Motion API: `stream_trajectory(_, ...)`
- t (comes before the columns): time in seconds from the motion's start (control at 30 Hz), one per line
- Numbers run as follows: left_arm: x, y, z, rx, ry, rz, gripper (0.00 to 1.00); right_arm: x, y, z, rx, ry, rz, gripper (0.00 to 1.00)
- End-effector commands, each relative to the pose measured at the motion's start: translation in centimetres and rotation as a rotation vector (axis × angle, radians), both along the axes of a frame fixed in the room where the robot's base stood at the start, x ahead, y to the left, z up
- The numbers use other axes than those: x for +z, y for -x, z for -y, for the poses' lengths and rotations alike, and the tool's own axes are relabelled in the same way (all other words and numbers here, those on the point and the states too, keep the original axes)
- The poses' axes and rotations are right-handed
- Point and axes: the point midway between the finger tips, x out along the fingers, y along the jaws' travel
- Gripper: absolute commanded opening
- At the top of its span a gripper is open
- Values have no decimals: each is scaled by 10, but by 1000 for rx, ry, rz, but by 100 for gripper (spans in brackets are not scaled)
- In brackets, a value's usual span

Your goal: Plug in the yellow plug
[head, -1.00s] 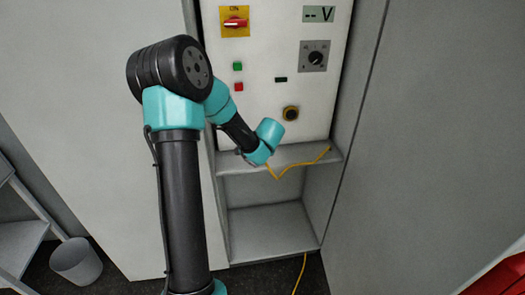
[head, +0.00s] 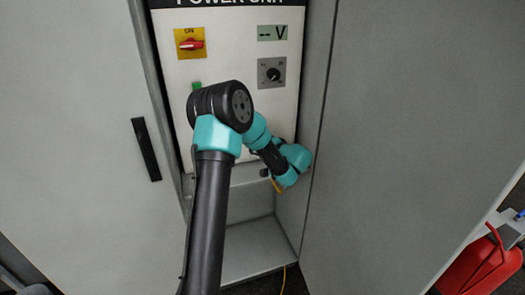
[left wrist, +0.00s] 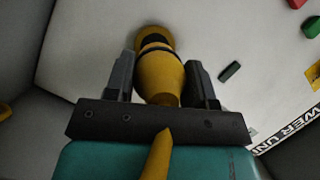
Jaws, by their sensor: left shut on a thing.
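The yellow plug (left wrist: 160,78), with a dark band near its front, sits between the fingers of my left gripper (left wrist: 157,72), which is shut on it. Its yellow cable (left wrist: 157,155) runs back under the gripper; a short piece shows in the head view (head: 277,186). A yellow and black round socket (left wrist: 154,38) on the white panel lies straight ahead of the plug. The plug's front overlaps it; I cannot tell whether they touch or how deep the plug sits. In the head view my arm hides the plug, socket and fingers. My right gripper is not in view.
The power unit panel (head: 227,55) carries a red rotary switch (head: 192,44), a display (head: 272,33) and a knob (head: 272,73). Cabinet walls stand close on both sides. A shelf (head: 250,245) lies below. A red canister (head: 482,264) is far right.

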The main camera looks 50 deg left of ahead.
Motion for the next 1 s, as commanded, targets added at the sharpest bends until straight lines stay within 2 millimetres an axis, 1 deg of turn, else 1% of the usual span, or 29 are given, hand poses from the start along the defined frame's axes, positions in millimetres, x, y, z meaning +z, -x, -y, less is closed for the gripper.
stream_trajectory(0.37, 1, 0, -1, 0, -2, 1, 16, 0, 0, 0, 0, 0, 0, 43)
stream_trajectory(0.53, 0, -2, -5, 1, -1, 1, 16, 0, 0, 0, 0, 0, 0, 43)
stream_trajectory(1.0, 0, -16, -35, 0, -2, 1, 16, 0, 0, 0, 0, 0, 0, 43)
